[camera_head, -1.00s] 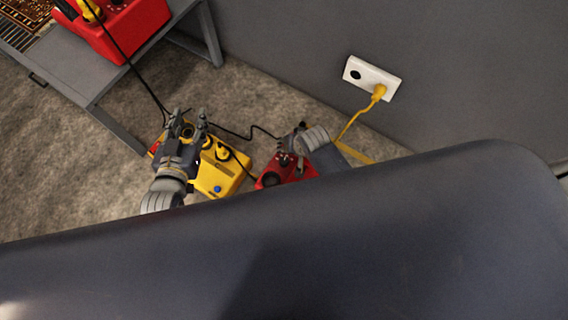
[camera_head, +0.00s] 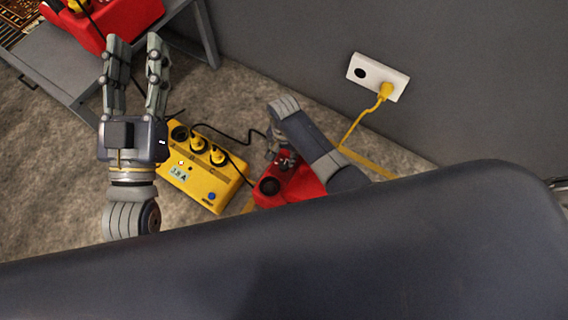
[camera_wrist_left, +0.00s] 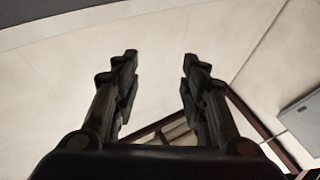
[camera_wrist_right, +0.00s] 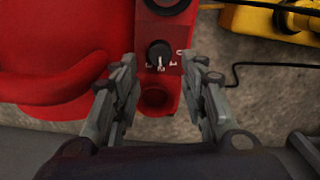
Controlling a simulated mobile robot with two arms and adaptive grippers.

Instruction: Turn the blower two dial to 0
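A red blower (camera_head: 289,187) sits on the floor, partly hidden by my body and right arm. The right wrist view shows a red body (camera_wrist_right: 60,62) with a black dial (camera_wrist_right: 159,54) between small white marks; the marks are too small to read. My right gripper (camera_wrist_right: 159,64) is open, its fingers apart on both sides below the dial, with nothing held. My left gripper (camera_head: 133,42) is open and empty, raised left of the yellow box. It also shows open in the left wrist view (camera_wrist_left: 160,58).
A yellow power box (camera_head: 205,180) with yellow plugs and a small display lies beside the floor blower. Another red blower (camera_head: 128,22) stands on a grey bench (camera_head: 70,85). A wall socket (camera_head: 377,76) holds a yellow plug. Cables cross the floor.

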